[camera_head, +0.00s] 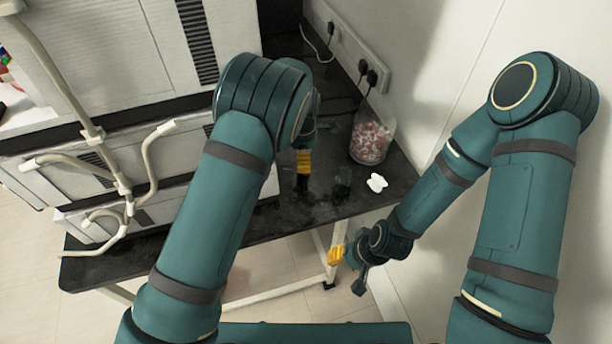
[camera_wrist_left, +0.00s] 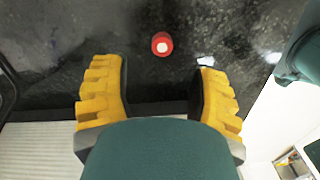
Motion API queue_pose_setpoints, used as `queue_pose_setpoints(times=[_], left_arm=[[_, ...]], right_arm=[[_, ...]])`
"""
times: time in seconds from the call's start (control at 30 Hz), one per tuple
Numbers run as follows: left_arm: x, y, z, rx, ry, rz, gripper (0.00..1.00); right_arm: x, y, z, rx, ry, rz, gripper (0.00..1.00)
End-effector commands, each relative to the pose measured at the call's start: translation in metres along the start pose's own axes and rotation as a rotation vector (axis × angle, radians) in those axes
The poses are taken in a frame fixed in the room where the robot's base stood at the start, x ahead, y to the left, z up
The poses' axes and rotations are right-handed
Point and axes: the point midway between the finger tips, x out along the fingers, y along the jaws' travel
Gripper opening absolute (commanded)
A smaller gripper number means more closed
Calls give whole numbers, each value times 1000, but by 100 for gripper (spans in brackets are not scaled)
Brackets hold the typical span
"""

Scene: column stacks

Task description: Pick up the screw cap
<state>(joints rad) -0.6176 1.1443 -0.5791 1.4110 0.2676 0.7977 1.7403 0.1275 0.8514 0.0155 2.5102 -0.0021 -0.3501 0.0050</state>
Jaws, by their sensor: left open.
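The screw cap (camera_wrist_left: 162,43), a small red round piece with a white centre, lies on the dark worktop in the left wrist view. I do not make it out in the head view, where my left arm covers part of the worktop. My left gripper (camera_wrist_left: 162,80) is open, with its yellow fingers apart and nothing between them. The cap lies just beyond the fingertips, roughly midway between them. In the head view my left gripper (camera_head: 304,164) is over the worktop, mostly hidden by its arm. My right gripper (camera_head: 352,262) hangs off the worktop's front edge; its opening is unclear.
The dark worktop (camera_head: 290,222) holds a clear container of pink and white pieces (camera_head: 370,142) and a small white object (camera_head: 376,182) on the right. A wall with sockets (camera_head: 365,72) is behind. Large white equipment with pale tubes (camera_head: 130,160) stands left.

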Motion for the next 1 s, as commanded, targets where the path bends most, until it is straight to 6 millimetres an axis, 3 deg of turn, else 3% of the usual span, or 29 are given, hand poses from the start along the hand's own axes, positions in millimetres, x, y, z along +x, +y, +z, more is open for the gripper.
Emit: queue_pose_setpoints(times=[0.17,0.53,0.83,1.0], left_arm=[[7,0,2,1,-1,1,60],[51,-1,8,1,0,1,60],[52,-1,8,1,-1,2,60],[52,-1,8,1,-1,2,41]], right_arm=[[6,2,0,-1,1,0,47],[38,14,-4,-3,17,1,47],[38,14,-5,-4,19,1,47],[38,14,-5,-3,19,1,47]])
